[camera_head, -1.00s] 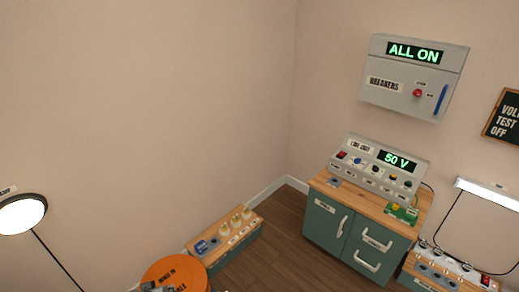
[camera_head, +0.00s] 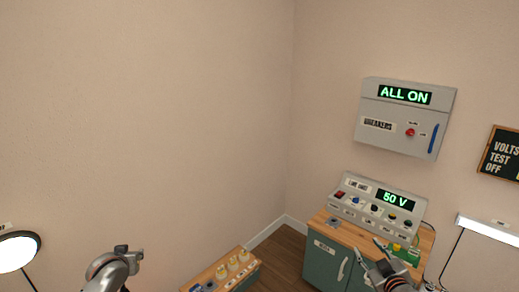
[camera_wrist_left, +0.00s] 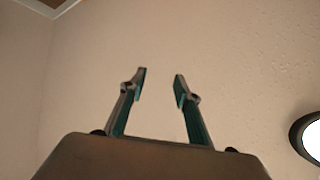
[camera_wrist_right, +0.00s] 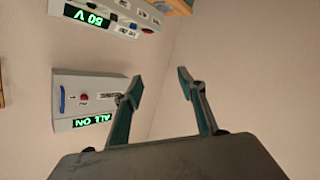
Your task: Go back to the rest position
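My right gripper (camera_head: 388,258) shows at the bottom right of the head view, in front of the wooden-topped cabinet (camera_head: 325,262). In the right wrist view its two fingers (camera_wrist_right: 160,88) stand apart with nothing between them. My left arm shows at the bottom left of the head view; its fingers are not clear there. In the left wrist view the left gripper's fingers (camera_wrist_left: 160,85) stand apart, empty, against bare wall.
A test unit (camera_head: 376,208) reading "50 V" stands on the cabinet. Above it hangs a breaker box (camera_head: 404,118) reading "ALL ON". A low wooden bench (camera_head: 225,272) stands along the wall. A round lamp (camera_head: 17,250) is at far left. The wall's middle is clear.

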